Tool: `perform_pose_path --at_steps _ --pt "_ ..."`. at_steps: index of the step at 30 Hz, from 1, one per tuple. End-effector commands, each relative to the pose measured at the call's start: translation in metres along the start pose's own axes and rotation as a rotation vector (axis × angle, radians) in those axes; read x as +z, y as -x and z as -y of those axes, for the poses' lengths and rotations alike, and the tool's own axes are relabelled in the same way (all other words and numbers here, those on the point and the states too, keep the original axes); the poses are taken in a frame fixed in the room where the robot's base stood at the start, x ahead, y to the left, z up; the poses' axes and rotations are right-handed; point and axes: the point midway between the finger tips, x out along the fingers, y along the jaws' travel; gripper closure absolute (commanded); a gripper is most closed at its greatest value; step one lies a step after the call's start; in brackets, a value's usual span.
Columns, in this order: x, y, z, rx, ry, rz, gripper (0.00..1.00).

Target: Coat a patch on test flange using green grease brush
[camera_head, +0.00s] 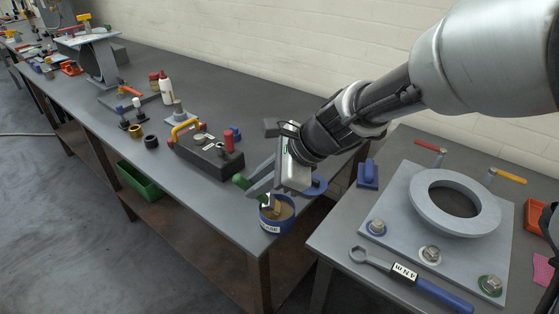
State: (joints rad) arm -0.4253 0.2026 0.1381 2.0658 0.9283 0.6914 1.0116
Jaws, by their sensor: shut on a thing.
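My gripper (262,186) is at the front right corner of the long bench and is shut on the green grease brush (241,182). The brush's green handle end sticks out to the left of the fingers. Its lower end appears to be at or just above the mouth of the blue grease pot (276,226), which holds brownish grease. The fingers hide most of the brush, so I cannot tell whether its bristles touch the grease. The light grey test flange (430,221) is a ring on a square plate with bolts, on the right bench.
A wrench with a blue handle (442,293) lies in front of the plate. A blue block (368,174) stands left of it. A dark toolbox (208,155) and small parts sit on the long bench. A gap separates the two benches. A pale brick wall (270,50) is behind.

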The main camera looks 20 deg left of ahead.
Motion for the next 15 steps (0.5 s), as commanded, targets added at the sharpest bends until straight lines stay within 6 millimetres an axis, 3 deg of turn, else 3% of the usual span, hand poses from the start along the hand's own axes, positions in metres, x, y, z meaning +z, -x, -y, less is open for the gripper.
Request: perform_pose_path --at_steps 15 --pt "0.019 0.026 0.009 0.002 0.0 -0.001 1.0"
